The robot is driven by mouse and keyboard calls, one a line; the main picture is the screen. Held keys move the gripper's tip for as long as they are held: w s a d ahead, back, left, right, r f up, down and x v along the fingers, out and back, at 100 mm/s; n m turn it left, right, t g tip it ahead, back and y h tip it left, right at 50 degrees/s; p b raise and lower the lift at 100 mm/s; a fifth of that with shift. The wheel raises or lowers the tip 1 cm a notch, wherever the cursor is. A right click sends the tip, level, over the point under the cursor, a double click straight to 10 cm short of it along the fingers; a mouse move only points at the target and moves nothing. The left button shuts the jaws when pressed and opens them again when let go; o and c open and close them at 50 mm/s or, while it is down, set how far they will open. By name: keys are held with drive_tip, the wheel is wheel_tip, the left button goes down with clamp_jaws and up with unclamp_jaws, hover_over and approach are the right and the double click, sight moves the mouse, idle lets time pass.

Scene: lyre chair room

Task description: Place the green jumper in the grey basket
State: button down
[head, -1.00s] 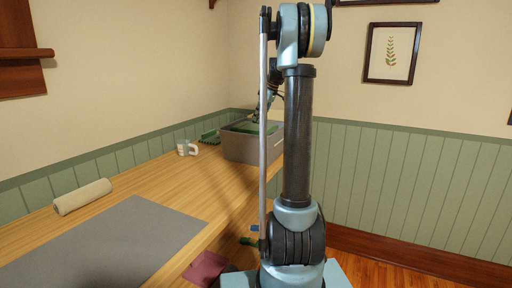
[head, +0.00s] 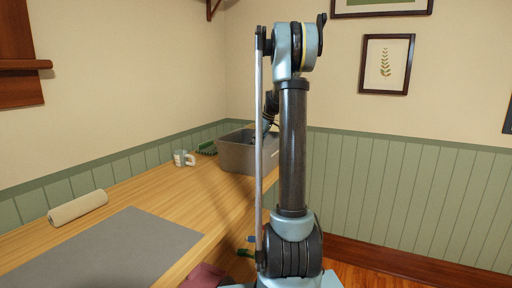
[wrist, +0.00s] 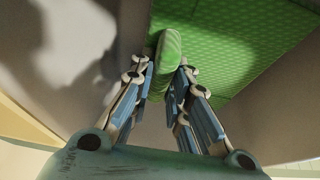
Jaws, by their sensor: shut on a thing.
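The grey basket (head: 235,157) stands at the far end of the wooden worktop in the head view, partly hidden behind my arm. My gripper (wrist: 167,66) reaches down into it, and its fingers are hidden by the basket wall in the head view. In the wrist view the green jumper (wrist: 240,42) has a patterned weave and spreads out beyond the fingers. The fingers are shut on a raised fold of it. Grey surfaces, seemingly the basket's inner walls, lie on both sides. The jumper does not show above the rim in the head view.
A mug (head: 184,158) and a green rack-like item (head: 207,148) stand left of the basket. A cream roll (head: 78,207) lies near the wall, and a grey mat (head: 120,250) covers the near worktop. A maroon cloth (head: 203,277) shows below the worktop edge.

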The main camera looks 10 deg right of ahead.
drive_tip(key=shift+f, duration=0.6)
drive_tip(key=c, duration=1.5)
unclamp_jaws()
drive_tip(key=shift+c, duration=0.2)
drive_tip(key=shift+r, duration=0.1)
drive_tip(key=shift+r, duration=0.25)
drive_tip(key=v, duration=1.2)
drive_tip(key=shift+r, duration=0.3)
